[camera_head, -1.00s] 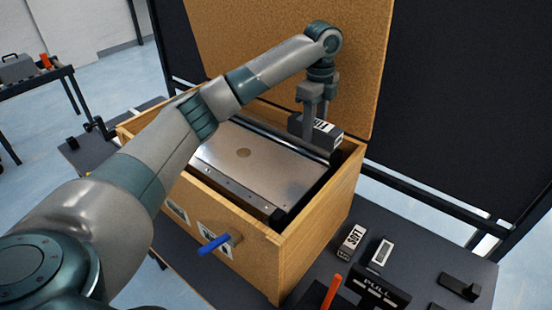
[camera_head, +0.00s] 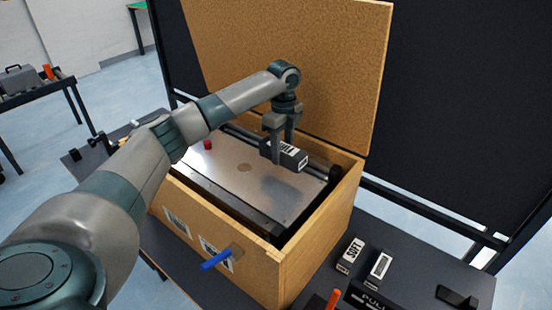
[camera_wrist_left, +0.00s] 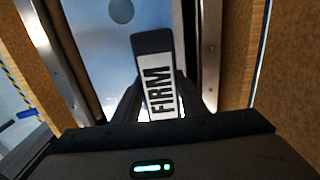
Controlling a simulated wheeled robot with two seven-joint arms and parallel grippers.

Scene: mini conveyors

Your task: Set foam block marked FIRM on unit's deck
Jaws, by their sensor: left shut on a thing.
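The dark foam block (camera_head: 288,157) has a white label, which reads FIRM in the left wrist view (camera_wrist_left: 158,80). My left gripper (camera_head: 279,145) is shut on it and holds it above the right rear part of the unit's deck (camera_head: 215,170). A shadow lies on the deck below the block, and they look apart. The deck is a flat silver plate with a round hole, inside an open wooden crate (camera_head: 290,258); it also shows in the left wrist view (camera_wrist_left: 95,35). My right gripper is not in view.
The crate's raised lid (camera_head: 320,70) stands behind the deck. A red knob (camera_head: 208,145) is at the deck's far left. A blue handle (camera_head: 216,260) sticks out in front. A block marked SOFT (camera_head: 350,255) and another labelled block (camera_head: 378,268) lie on the dark table at right.

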